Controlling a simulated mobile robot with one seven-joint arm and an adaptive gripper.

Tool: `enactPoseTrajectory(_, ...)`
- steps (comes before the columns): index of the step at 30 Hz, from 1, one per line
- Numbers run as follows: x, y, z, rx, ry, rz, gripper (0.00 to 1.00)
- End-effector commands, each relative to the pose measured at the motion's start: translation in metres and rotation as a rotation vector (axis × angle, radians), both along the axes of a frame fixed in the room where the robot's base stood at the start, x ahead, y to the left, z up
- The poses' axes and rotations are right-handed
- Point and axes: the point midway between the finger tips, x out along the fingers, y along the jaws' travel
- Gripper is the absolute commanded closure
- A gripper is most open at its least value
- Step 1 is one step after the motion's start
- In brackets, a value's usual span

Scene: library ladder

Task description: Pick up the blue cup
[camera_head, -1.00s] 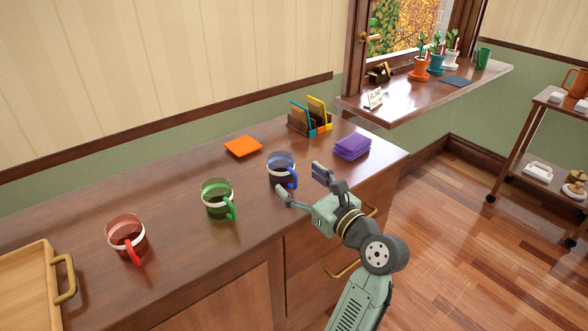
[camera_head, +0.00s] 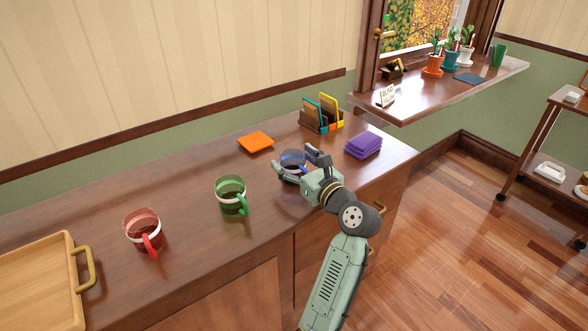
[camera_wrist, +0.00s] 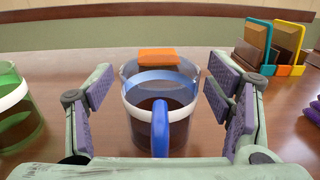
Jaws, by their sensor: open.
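The blue cup (camera_head: 293,160) stands upright on the wooden counter, a clear blue cup with a white band. In the wrist view the blue cup (camera_wrist: 160,82) is centred, with its blue handle facing my wrist. My gripper (camera_head: 297,166) is open, with one finger on each side of the cup. In the wrist view my gripper (camera_wrist: 162,100) shows a gap between each padded finger and the cup wall. In the head view my gripper hides the cup's lower part and handle.
A green cup (camera_head: 231,196) and a red cup (camera_head: 144,231) stand to the left, and a wooden tray (camera_head: 76,285) is farther left. An orange cloth (camera_head: 256,141) lies behind the blue cup. A purple stack (camera_head: 363,145) and a card holder (camera_head: 314,124) are to the right.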

Motion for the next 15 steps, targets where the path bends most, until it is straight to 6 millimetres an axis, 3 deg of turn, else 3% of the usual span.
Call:
enactPoseTrajectory(7, 0.0017, 0.0012, -0.0002, -0.001, -0.001, -0.001, 0.26)
enactPoseTrajectory(15, 0.0015, 0.0011, -0.0001, 0.001, -0.001, 0.0, 0.44)
